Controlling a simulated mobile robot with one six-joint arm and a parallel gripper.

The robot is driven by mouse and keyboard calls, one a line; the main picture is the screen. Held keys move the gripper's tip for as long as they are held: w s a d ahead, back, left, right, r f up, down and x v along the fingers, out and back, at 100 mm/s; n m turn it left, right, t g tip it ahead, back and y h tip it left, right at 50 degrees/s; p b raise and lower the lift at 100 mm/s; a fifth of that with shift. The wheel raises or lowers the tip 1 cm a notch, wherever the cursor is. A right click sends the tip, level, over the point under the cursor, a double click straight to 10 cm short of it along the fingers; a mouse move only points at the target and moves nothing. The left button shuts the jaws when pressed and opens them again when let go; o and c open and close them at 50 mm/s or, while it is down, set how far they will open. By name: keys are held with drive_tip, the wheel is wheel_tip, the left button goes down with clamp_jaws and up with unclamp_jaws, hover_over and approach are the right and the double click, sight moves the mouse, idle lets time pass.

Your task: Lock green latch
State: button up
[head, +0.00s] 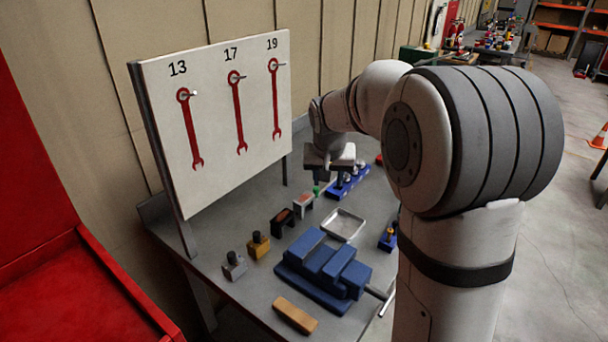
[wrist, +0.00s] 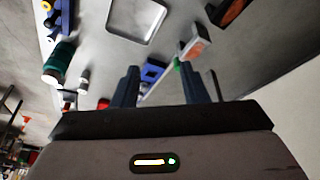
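A small green piece (head: 316,190), which looks like the green latch, shows in the head view just below my gripper (head: 332,182). In the wrist view a green piece (wrist: 177,64) sits between and beyond my gripper's fingers (wrist: 160,82), nearer the right finger. A pale bar runs from it down and left, beside a blue block (wrist: 152,71). My fingers are apart, with nothing visibly held between them. They point down towards the table, and the latch's lower parts are partly hidden by my gripper in the head view.
A white and red block (head: 303,203) stands close by, with a metal tray (head: 343,224) beside it. A blue vise (head: 322,268) and wooden block (head: 295,315) fill the table's front. A wrench board (head: 220,120) rises behind. A green cylinder (wrist: 58,62) is at the wrist view's left.

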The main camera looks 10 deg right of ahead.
drive_tip(key=m, duration=0.1)
approach(316, 188)
drive_tip(key=shift+x, duration=1.1)
drive_tip(key=x, duration=0.6)
drive_tip(key=shift+f+p, duration=0.3)
drive_tip(key=shift+c, duration=0.4)
clamp_jaws()
